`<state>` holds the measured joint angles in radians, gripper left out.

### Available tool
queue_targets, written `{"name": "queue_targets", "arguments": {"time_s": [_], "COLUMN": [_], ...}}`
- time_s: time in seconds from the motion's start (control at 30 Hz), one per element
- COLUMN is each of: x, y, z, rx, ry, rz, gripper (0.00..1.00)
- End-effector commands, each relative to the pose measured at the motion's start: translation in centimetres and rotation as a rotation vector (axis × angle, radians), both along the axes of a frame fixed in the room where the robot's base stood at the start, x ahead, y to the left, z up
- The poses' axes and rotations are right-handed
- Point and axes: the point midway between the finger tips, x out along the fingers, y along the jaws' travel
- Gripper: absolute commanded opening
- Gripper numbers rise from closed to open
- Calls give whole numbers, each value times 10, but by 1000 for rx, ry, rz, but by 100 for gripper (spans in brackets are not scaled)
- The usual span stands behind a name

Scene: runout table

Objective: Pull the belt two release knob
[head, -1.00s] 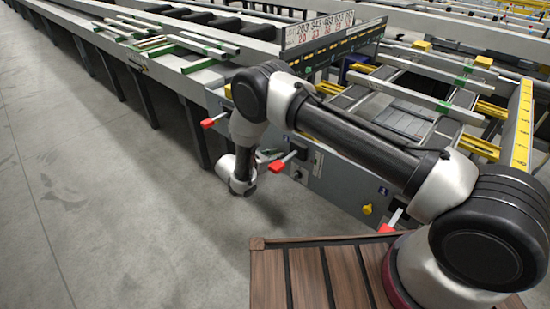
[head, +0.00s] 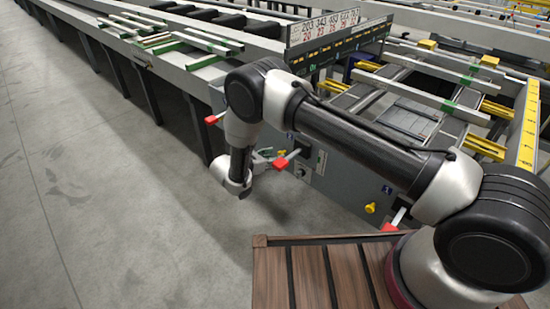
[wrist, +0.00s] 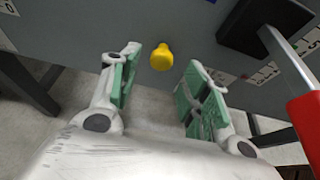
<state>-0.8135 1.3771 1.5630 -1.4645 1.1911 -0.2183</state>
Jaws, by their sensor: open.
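A yellow knob (wrist: 162,57) sticks out of the grey machine panel (wrist: 205,30) in the wrist view. My gripper (wrist: 163,70) is open, with its green-padded fingers to the left and right of the knob in the picture. The knob shows beyond and between the fingertips, with no contact visible. In the head view my gripper (head: 264,157) is small, close to the panel front, and this knob cannot be made out there. Another yellow knob (head: 370,208) sits farther right on the panel. I cannot read which belt either knob belongs to.
A lever with a red grip (wrist: 308,125) juts out close to the right of my gripper. In the head view, red-gripped levers (head: 281,162), (head: 212,119) and (head: 390,227) line the panel. Open floor (head: 130,220) lies to the left.

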Motion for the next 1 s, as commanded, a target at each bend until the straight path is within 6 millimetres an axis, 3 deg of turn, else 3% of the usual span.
{"name": "queue_targets", "arguments": {"time_s": [0.4, 0.6, 1.0], "x": [-57, -66, -66], "y": [57, 66, 66], "z": [33, 39, 39], "rx": [1, 0, 0], "ry": [-1, 0, 0], "rz": [3, 1, 0], "gripper": [47, 47, 47]}}
